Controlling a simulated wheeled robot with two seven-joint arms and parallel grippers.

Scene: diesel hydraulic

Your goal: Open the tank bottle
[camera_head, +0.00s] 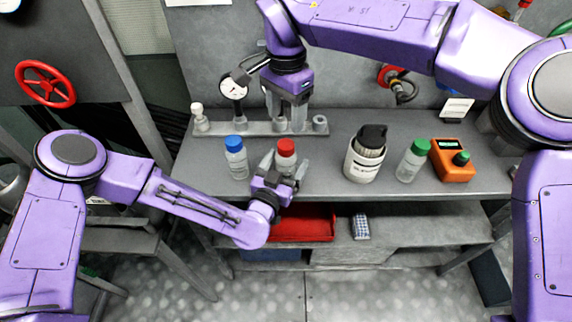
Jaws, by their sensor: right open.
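Three capped bottles stand upright on the grey bench: one with a blue cap (235,158), one with a red cap (286,154) and one with a green cap (413,160). I cannot tell from labels which is the tank bottle. My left gripper (284,163) is open, its fingers on either side of the red-capped bottle in the picture; contact is not clear. The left gripper hides the lower part of that bottle. My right gripper (290,120) is open and empty, pointing down behind the red cap, near the grey rack (260,128).
A white canister with dark contents (363,168) and an orange device (452,160) stand on the bench (330,187) to the right. A gauge (233,88) rises at the rack. A red bin (305,229) and a checkered item (361,227) sit on the shelf below.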

